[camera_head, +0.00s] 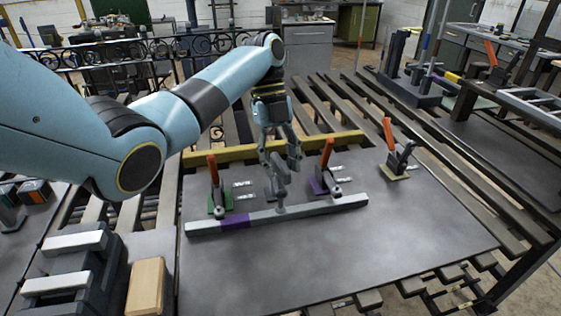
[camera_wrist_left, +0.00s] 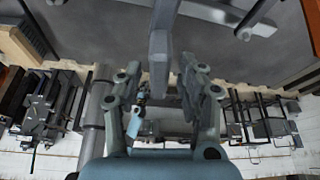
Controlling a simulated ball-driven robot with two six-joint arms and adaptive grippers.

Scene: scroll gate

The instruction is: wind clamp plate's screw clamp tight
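The grey screw clamp (camera_head: 278,187) stands at the middle of the grey clamp plate (camera_head: 340,245), just behind a long grey bar with a purple section. My left gripper (camera_head: 281,160) points down, directly above the screw clamp, its fingers apart. In the left wrist view a grey upright piece, which looks like part of the clamp (camera_wrist_left: 160,50), reaches toward the space between the open fingers (camera_wrist_left: 163,82). A gap shows on each side, and I see no grip on it. My right gripper is in neither view.
Orange-handled toggle clamps stand left (camera_head: 213,182) and right (camera_head: 326,168) of the screw clamp, with another farther right (camera_head: 390,145). The long grey bar (camera_head: 315,207) crosses in front. A wooden block (camera_head: 146,287) sits at the lower left. The plate's front is clear.

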